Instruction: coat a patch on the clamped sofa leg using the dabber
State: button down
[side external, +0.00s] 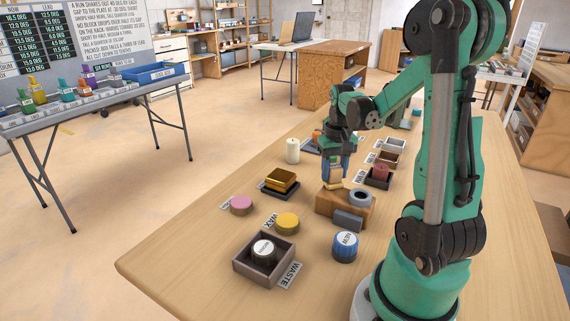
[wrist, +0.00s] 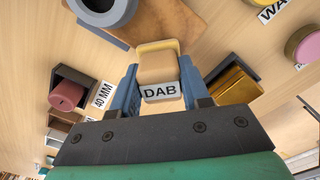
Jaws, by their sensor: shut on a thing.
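My gripper (side external: 337,172) points down and is shut on the dabber (side external: 334,184), a tan block with a yellowish end. In the wrist view the dabber (wrist: 160,68) sits between the blue fingers with a "DAB" label facing the camera. A brown wooden piece (side external: 328,204), with a grey ring (side external: 360,198) on top and a grey block (side external: 348,220) at its front, appears to be the clamped sofa leg. The dabber is at the left end of this wood (wrist: 178,22); I cannot tell whether they touch.
A gold block (side external: 282,177) on a dark base, a white candle-like cylinder (side external: 292,150), and pink (side external: 241,205) and yellow (side external: 287,224) discs stand left. A waste box (side external: 247,270) and blue "NEW" jar (side external: 345,246) are in front. Small dark boxes (side external: 377,181) line the right.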

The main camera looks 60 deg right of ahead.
aim_at(336, 164)
jog(key=shift+a, duration=2.75)
jog(key=shift+d, duration=3.2)
jog(key=shift+d+r, duration=0.15)
jog(key=shift+d, duration=0.05)
jog(key=shift+a+r, duration=0.1)
jog(key=shift+r, duration=3.8)
jog(key=w+a+r+n, duration=0.1)
jog(key=w+a+n, duration=0.3)
jog(key=a, duration=0.8)
jog(key=w+a+r+n, duration=0.2)
jog(key=w+a+n, duration=0.3)
jog(key=w+a, duration=0.4)
jog(key=a, duration=0.2)
jog(key=shift+w+a, duration=0.15)
jog(key=shift+a, duration=0.25)
